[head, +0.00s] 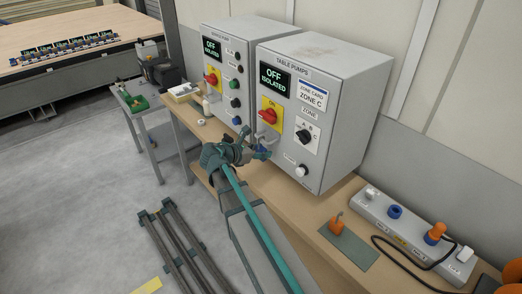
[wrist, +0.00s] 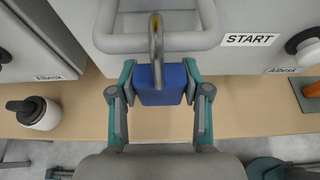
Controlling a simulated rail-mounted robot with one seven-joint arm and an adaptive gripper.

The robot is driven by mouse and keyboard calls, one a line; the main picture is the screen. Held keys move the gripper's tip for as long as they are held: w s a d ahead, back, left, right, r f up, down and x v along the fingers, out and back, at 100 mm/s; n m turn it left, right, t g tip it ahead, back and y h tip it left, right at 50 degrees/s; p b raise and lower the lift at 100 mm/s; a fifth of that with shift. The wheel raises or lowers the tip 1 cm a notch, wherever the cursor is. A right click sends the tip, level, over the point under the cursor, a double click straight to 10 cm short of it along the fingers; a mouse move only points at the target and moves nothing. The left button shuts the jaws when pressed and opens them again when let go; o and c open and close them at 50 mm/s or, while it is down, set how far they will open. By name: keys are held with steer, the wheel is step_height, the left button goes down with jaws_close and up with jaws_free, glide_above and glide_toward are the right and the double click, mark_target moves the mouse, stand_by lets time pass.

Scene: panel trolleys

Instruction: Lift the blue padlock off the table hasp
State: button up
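The blue padlock (wrist: 162,84) hangs in the middle of the wrist view, its brassy shackle (wrist: 156,38) rising at the grey loop of the hasp (wrist: 112,42). Whether the shackle still passes through the hasp is hard to tell. My gripper (wrist: 162,88) has one teal finger on each side of the padlock body, and both pads appear to touch it. In the head view, my gripper (head: 258,152) is at the front of the TABLE PUMPS panel (head: 345,85), below its red switch (head: 268,116). A small blue bit of the padlock shows there, mostly hidden.
A second grey panel (head: 220,42) stands close on the left. The wooden bench (head: 262,185) runs below both. A power strip (head: 410,228) and an orange-handled item on a green mat (head: 345,246) lie at right. A white-and-black container (wrist: 38,112) shows at left in the wrist view.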

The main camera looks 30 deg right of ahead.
steer(key=c, duration=0.5)
steer(key=shift+r, duration=0.1)
steer(key=shift+r, duration=0.1)
steer(key=shift+r+p, duration=1.1)
steer(key=shift+a, duration=0.15)
steer(key=s+a+p, duration=0.1)
steer(key=a+p, duration=0.1)
steer(key=a, duration=0.4)
steer(key=shift+a, duration=0.3)
steer(key=shift+s, duration=0.15)
stand_by(0.3)
